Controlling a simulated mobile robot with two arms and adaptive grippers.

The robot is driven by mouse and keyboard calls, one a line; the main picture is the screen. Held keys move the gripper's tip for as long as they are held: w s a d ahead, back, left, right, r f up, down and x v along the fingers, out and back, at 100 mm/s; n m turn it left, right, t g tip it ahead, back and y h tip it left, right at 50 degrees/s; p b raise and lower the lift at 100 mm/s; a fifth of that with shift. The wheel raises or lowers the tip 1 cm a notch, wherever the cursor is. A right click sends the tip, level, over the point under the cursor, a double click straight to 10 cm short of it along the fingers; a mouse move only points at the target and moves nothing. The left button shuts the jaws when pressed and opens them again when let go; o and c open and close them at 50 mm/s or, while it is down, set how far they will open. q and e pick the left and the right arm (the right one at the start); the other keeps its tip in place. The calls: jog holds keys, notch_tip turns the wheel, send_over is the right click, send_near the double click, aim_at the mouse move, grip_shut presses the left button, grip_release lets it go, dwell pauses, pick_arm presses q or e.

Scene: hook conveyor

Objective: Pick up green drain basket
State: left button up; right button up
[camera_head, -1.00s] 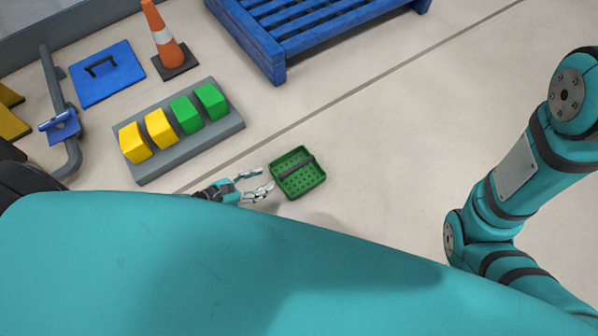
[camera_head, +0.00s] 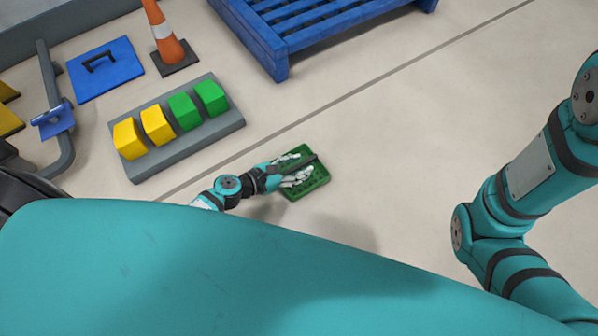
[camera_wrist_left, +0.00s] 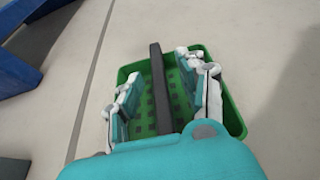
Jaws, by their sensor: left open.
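The green drain basket (camera_head: 316,181) sits on the floor in the middle of the head view. It is a shallow tray with holes in its bottom and a dark bar handle across it. My left gripper (camera_head: 302,168) is open over the basket. In the left wrist view the basket (camera_wrist_left: 232,112) lies beneath the gripper, and the dark handle (camera_wrist_left: 158,75) runs between the two open fingers (camera_wrist_left: 160,95).
A grey base (camera_head: 190,145) with yellow and green blocks stands left of the basket. A blue pallet (camera_head: 275,58), an orange cone (camera_head: 165,42) and a blue lid (camera_head: 105,72) lie farther back. The floor right of the basket is clear.

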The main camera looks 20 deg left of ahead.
pick_arm(q)
jog(key=shift+c, duration=0.5)
grip_shut()
jog(key=shift+r, duration=0.1)
